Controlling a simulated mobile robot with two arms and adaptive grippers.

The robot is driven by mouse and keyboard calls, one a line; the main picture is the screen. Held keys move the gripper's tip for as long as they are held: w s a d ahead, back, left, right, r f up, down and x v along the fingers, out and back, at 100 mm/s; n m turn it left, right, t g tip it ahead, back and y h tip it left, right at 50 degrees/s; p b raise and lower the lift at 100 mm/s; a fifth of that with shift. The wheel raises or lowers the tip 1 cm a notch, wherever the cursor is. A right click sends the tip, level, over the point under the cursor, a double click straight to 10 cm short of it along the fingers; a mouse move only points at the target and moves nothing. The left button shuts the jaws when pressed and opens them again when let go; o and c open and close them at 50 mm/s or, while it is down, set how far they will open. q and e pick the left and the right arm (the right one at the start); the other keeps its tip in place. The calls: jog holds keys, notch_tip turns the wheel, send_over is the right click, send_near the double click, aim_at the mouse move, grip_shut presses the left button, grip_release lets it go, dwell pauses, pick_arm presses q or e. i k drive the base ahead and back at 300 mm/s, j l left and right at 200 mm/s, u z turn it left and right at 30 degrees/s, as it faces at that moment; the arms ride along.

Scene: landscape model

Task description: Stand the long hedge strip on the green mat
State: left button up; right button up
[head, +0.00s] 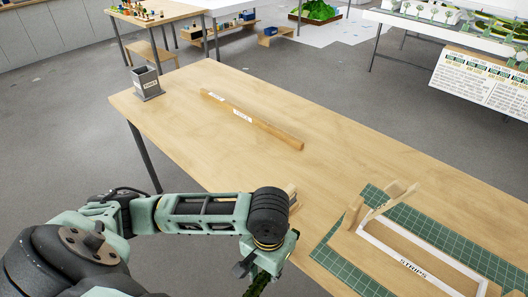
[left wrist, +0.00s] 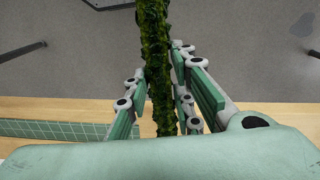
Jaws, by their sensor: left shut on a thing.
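The long hedge strip (left wrist: 158,50) is dark green and leafy. In the left wrist view it runs between the fingers of my left gripper (left wrist: 163,95), which is shut on it, and extends past the table edge over the grey floor. In the head view only a small end of the strip (head: 257,286) shows below my left gripper (head: 268,262), at the bottom edge. The green mat (head: 338,262) lies on the table to the right of the gripper. Its grid also shows in the left wrist view (left wrist: 60,130). My right gripper is not in view.
A long wooden bar (head: 250,118) and a grey holder (head: 147,84) are farther back on the table (head: 330,150). The table's middle is clear.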

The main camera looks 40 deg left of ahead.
aim_at(222, 151)
jog(key=j+u, duration=0.25)
jog(key=u, duration=0.2)
jog(key=j+u, duration=0.25)
jog(key=u, duration=0.25)
jog(key=i+j+u, duration=0.15)
jog(key=u, duration=0.3)
jog(key=i+j+u, duration=0.1)
jog(key=j+u, duration=0.15)
jog(key=u, duration=0.25)
jog(key=i+j+u, duration=0.2)
jog(key=u, duration=0.15)
jog(key=i+u, duration=0.3)
jog(key=i, duration=0.15)
jog(key=i+z, duration=0.35)
jog(key=i+j+z, duration=0.2)
jog(key=z, duration=0.55)
jog(key=i+z, duration=0.15)
jog(key=z, duration=0.25)
jog(key=j+z, duration=0.1)
jog(key=z, duration=0.35)
jog(key=i+z, duration=0.1)
jog(key=z, duration=0.3)
jog(key=j+z, duration=0.15)
jog(key=z, duration=0.25)
jog(key=i+j+z, duration=0.1)
jog(key=z, duration=0.2)
jog(key=i+j+z, duration=0.1)
jog(key=z, duration=0.2)
